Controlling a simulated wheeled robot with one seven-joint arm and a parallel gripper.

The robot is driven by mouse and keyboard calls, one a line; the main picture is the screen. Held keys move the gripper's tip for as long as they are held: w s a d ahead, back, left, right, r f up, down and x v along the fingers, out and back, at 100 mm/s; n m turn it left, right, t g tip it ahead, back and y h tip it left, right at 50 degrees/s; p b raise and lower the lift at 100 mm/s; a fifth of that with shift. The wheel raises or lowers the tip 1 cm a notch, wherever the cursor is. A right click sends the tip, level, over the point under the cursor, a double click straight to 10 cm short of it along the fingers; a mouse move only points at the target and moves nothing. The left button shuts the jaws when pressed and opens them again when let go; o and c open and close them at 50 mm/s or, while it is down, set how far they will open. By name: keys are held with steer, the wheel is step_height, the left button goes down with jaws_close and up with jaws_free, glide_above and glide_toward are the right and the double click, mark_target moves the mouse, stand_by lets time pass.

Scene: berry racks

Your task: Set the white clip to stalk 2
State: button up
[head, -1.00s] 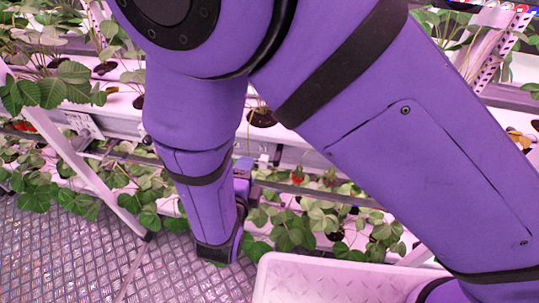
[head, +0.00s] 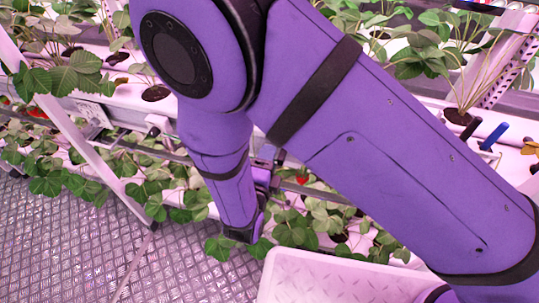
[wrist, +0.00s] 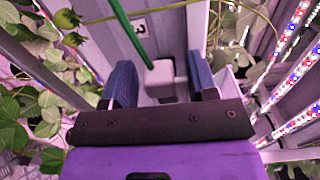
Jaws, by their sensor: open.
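In the wrist view my gripper (wrist: 162,72) is open, with one dark blue finger on each side. A small white block that looks like the white clip (wrist: 162,84) shows between the fingers, with gaps to both sides. A bright green stalk (wrist: 127,30) runs down from the top edge to this block; I cannot tell whether the block is around it or only behind it. A label on the pale panel behind (wrist: 140,27) seems to read 3. I cannot make out stalk 2. In the head view my arm hides the gripper's fingers.
Green unripe berries (wrist: 67,18) and a thin olive stem (wrist: 150,11) are close by at the upper left of the wrist view. A slanted rack post (head: 85,150), strawberry leaves and a white tray (head: 340,280) surround my arm. A blue piece (head: 493,136) stands on the right gutter.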

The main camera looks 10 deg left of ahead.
steer(key=shift+w, duration=0.75)
steer(key=shift+c, duration=0.4)
jaws_close()
steer(key=a, duration=1.2)
steer(key=shift+w+a, duration=0.35)
steer(key=shift+w, duration=0.1)
steer(key=shift+o, duration=0.4)
jaws_free()
steer(key=s, duration=1)
steer(key=shift+s+a, duration=0.4)
